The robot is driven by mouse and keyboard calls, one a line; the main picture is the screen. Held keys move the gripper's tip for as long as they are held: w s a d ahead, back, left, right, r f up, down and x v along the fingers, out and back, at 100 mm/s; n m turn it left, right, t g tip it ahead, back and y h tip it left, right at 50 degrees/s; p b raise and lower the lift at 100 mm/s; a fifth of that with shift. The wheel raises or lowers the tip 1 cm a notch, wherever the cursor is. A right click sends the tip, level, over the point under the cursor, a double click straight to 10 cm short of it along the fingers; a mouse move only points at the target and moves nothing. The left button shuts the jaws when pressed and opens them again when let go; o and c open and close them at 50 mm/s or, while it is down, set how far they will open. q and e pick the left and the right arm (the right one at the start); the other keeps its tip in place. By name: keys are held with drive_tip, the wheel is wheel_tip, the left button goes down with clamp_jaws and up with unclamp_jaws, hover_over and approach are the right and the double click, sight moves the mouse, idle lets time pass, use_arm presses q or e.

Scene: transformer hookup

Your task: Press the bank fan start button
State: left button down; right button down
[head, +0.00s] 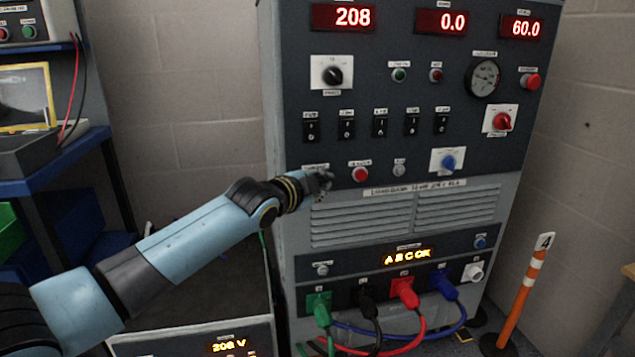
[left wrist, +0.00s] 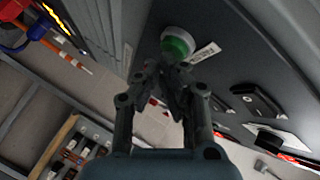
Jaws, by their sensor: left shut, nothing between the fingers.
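The load bank cabinet (head: 290,230) stands in the middle of the head view. My left gripper (head: 322,182) is shut and empty in front of the lower left of its control panel. In the left wrist view, a green button (left wrist: 177,43) with a pale collar sits just beyond the shut fingertips (left wrist: 163,80). I cannot tell whether the tips touch it. In the head view my gripper hides this button; a small label (head: 315,167) shows just above, too small to read. A red button (head: 360,174) sits to the right of the gripper. My right gripper is not in view.
Coloured cable plugs (head: 405,292) stick out below. An orange post (head: 525,290) stands at the right, and a blue shelf (head: 45,165) at the left.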

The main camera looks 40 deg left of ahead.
use_arm(q)
drive_tip(key=shift+s+d+p, duration=0.55)
drive_tip(key=shift+d+p, duration=0.1)
drive_tip(key=shift+p, duration=0.05)
drive_tip(key=s+d+p, duration=0.3)
drive_tip(key=s+d, duration=0.1)
drive_tip(key=shift+d, duration=0.3)
idle(0.9)
